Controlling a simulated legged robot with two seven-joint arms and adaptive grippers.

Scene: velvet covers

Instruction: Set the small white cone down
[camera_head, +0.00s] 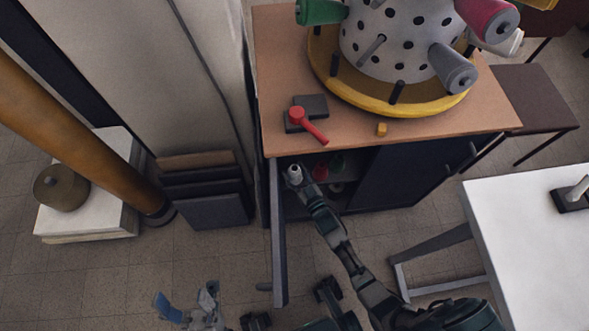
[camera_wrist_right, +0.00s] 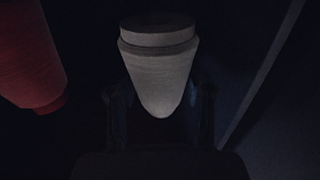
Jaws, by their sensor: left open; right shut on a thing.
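The small white cone (camera_head: 294,171) is in my right gripper (camera_head: 303,184), inside the open cabinet under the brown worktop. In the right wrist view the white cone (camera_wrist_right: 158,65) fills the middle, narrow end toward me, between the two dark fingers. Its contact with the shelf cannot be told. A red cone (camera_wrist_right: 30,55) is to its left there, apart from it. My left gripper (camera_head: 187,302) is open and empty above the floor at the lower left.
The cabinet door (camera_head: 278,235) stands open left of my right arm. Red (camera_head: 320,171) and green (camera_head: 337,162) cones are in the cabinet. The brown worktop (camera_head: 290,70) overhangs it and carries a perforated drum (camera_head: 390,45) and a red-handled tool (camera_head: 312,128). A white table (camera_head: 530,240) stands at right.

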